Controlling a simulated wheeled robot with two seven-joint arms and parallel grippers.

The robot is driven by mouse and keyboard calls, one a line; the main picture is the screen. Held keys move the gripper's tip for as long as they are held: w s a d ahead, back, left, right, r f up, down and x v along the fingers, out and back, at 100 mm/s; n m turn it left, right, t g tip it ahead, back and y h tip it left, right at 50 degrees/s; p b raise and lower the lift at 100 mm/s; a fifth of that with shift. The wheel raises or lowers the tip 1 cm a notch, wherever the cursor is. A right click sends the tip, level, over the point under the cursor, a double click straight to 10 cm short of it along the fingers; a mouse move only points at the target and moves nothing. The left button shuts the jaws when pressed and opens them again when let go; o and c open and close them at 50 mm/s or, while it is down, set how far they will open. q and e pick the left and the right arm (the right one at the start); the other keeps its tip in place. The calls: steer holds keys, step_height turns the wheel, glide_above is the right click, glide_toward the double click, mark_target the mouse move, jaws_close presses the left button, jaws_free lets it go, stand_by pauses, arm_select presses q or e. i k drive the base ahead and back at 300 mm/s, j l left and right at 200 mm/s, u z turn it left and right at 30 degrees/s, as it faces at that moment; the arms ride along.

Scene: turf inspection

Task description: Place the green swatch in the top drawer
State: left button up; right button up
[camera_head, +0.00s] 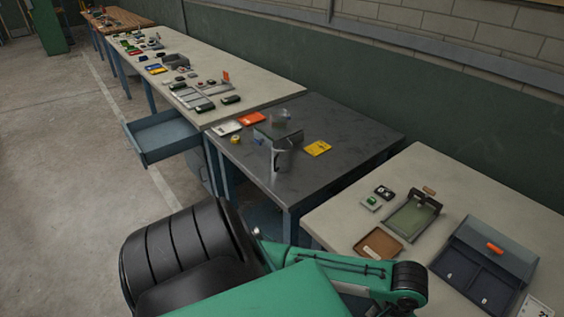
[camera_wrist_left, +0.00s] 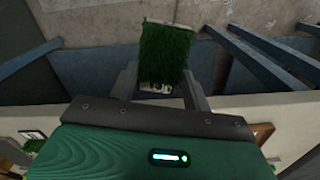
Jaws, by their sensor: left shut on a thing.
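My left gripper (camera_wrist_left: 160,72) shows in the left wrist view, shut on a green swatch (camera_wrist_left: 168,48). The swatch looks like grassy turf with a pale strip along its upper edge, and it sticks out past the fingers. A small printed label (camera_wrist_left: 155,88) shows between the fingers below the turf. An open blue-grey drawer (camera_head: 160,140) shows in the head view, pulled out from the long bench at the left; it looks empty. The left gripper's fingers and the held swatch do not show in the head view. My right gripper is in neither view.
A dark table (camera_head: 365,125) holds a grey stand, a yellow card (camera_head: 318,148) and an orange card (camera_head: 251,118). The long bench (camera_head: 265,90) carries several small items. The floor at left is clear.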

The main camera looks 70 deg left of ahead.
mark_target(167, 135)
steer(key=j+u, duration=0.5)
steer(key=i+j+u, duration=0.1)
steer(key=j+u, duration=0.4)
steer(key=i+j+u, duration=0.2)
steer(key=j+u, duration=0.3)
steer(key=i+j+u, duration=0.1)
steer(key=i+j, duration=0.2)
steer(key=j, duration=0.25)
steer(key=i+j+u, duration=0.1)
steer(key=i+j, duration=0.25)
steer(key=j, duration=0.15)
steer(key=i+j+u, duration=0.1)
steer(key=i+j, duration=0.25)
steer(key=j, duration=0.15)
